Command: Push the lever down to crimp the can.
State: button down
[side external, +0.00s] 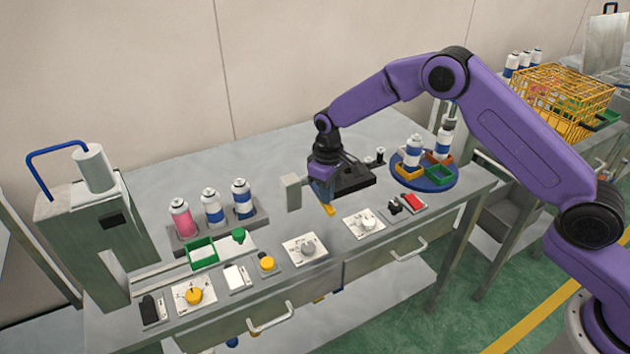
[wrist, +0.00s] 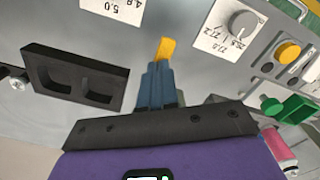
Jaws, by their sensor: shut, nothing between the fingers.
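My gripper (side external: 328,209) is shut and empty, with its yellow fingertips pointing down above the middle of the bench. It also shows in the wrist view (wrist: 165,48). A bent blue lever-like handle (side external: 38,153) rises from the top of the grey machine (side external: 72,230) at the far left, well away from my gripper. Three cans stand in a rack left of centre: a pink one (side external: 182,218) and two blue-and-white ones (side external: 213,207) (side external: 243,198). Two more blue-and-white cans (side external: 413,151) (side external: 443,142) stand on the right. Which can belongs to the crimping is not clear.
A black fixture (side external: 355,183) lies behind my gripper. Knob panels (side external: 306,250) (side external: 365,223) line the bench front. A green tray (side external: 202,252) sits front left. A blue round tray (side external: 440,183) holds small bins at right. A yellow wire basket (side external: 560,95) stands on another bench.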

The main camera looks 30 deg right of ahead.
notch_tip(320, 180, up, 15)
dwell(1.9)
jog(key=shift+f, duration=0.1)
jog(key=s+d+r+n, duration=0.1)
jog(key=s+r+n, duration=0.1)
jog(key=s, duration=0.8)
jog(key=s+r+n, duration=0.1)
jog(key=s+r, duration=0.2)
jog(key=s, duration=0.6)
jog(key=s+d+f+n, duration=0.1)
jog(key=s+d, duration=0.5)
jog(key=s, duration=0.5)
jog(key=s+d+f+n, duration=0.1)
jog(key=s+d+n, duration=0.1)
jog(key=s+d, duration=0.4)
jog(key=s, duration=0.5)
jog(key=shift+f+n, duration=0.3)
jog(key=shift+f, duration=0.05)
